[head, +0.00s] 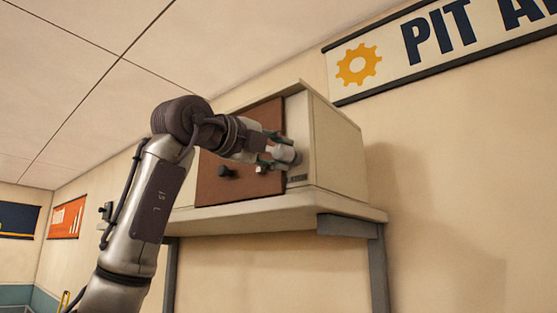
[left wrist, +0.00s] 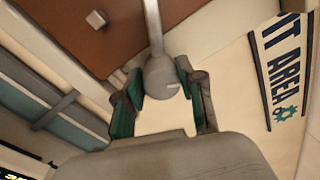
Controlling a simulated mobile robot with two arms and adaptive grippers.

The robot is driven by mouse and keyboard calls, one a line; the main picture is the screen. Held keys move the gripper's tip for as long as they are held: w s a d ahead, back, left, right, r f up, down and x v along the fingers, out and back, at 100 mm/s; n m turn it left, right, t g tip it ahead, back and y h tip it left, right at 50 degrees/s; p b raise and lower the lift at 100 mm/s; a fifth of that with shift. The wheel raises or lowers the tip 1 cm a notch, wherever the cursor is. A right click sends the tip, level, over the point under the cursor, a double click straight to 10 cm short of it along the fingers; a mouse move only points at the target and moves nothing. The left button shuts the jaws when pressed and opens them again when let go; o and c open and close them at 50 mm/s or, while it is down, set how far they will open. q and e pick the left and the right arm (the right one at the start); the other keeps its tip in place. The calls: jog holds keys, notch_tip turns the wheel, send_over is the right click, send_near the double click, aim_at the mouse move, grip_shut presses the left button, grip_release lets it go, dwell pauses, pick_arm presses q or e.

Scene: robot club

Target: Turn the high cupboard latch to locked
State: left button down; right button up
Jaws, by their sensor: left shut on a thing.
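The high cupboard (head: 335,145) is a beige box with a brown door (head: 238,190), standing on a wall shelf. Its latch (head: 287,154) is a pale grey rounded piece at the door's right edge. In the left wrist view the latch (left wrist: 160,76) shows a round end with a straight bar running up from it. My left gripper (head: 273,150) reaches up from the left and is shut on the latch. In the left wrist view its green-padded fingers (left wrist: 160,86) sit on both sides of the round end. The fingers partly hide the latch in the head view. My right gripper is not in view.
A "PIT" sign (head: 440,45) hangs on the wall at upper right. The wall right of the cupboard is clear.

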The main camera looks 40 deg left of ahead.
pick_arm(q)
jog(key=n+b, duration=0.1)
jog(key=n, duration=0.4)
jog(key=shift+f+b, duration=0.1)
jog(key=shift+b, duration=0.25)
jog(key=shift+n+y, duration=0.3)
jog(key=shift+n, duration=0.2)
jog(key=c, duration=0.7)
grip_release()
jog(key=s+a, duration=0.1)
jog(key=s, duration=1.1)
jog(key=shift+f, duration=0.4)
jog(key=shift+w, duration=0.1)
